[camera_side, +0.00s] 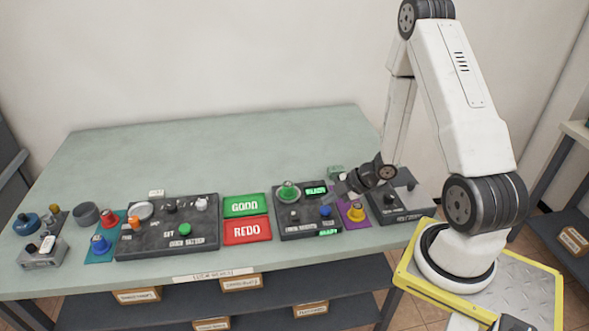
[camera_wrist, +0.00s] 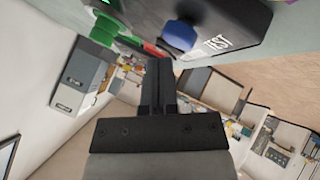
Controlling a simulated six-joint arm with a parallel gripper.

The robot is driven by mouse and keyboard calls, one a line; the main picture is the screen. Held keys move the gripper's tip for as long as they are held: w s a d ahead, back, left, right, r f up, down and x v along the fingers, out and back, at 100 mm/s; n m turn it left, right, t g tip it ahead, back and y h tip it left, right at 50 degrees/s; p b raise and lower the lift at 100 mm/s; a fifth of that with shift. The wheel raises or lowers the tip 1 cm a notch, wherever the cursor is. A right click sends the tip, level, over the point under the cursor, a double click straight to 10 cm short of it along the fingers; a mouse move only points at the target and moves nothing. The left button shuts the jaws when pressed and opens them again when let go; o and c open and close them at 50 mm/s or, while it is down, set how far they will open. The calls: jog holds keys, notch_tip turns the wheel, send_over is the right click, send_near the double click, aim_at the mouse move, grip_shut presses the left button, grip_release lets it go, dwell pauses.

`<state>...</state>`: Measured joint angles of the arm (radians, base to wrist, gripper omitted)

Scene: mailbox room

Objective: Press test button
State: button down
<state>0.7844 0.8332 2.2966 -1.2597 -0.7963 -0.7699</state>
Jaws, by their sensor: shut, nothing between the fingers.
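The test button is a blue knob (camera_wrist: 180,36) beside a white "TEST" label (camera_wrist: 216,44) on a dark box, at the top of the wrist view. In the side view a blue button (camera_side: 326,211) shows on the dark panel (camera_side: 296,223). My gripper (camera_wrist: 157,68) is shut and empty, its fingertips close to the blue knob in the picture. Whether they touch it I cannot tell. In the side view my gripper (camera_side: 337,191) hovers by the right edge of the panel, near the blue button.
A green button (camera_side: 288,190) and a lit green display (camera_side: 315,190) share the panel. A yellow button (camera_side: 356,212) on a purple mat and another dark box (camera_side: 398,203) lie to the right. Green "GOOD" (camera_side: 246,205) and red "REDO" (camera_side: 246,230) areas lie left. The table's back (camera_side: 220,140) is clear.

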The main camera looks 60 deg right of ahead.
aim_at(328, 208)
jog(key=shift+f, duration=0.95)
dwell(1.2)
jog(key=shift+r, duration=0.95)
jog(key=shift+r, duration=0.15)
jog(key=shift+r, duration=2.35)
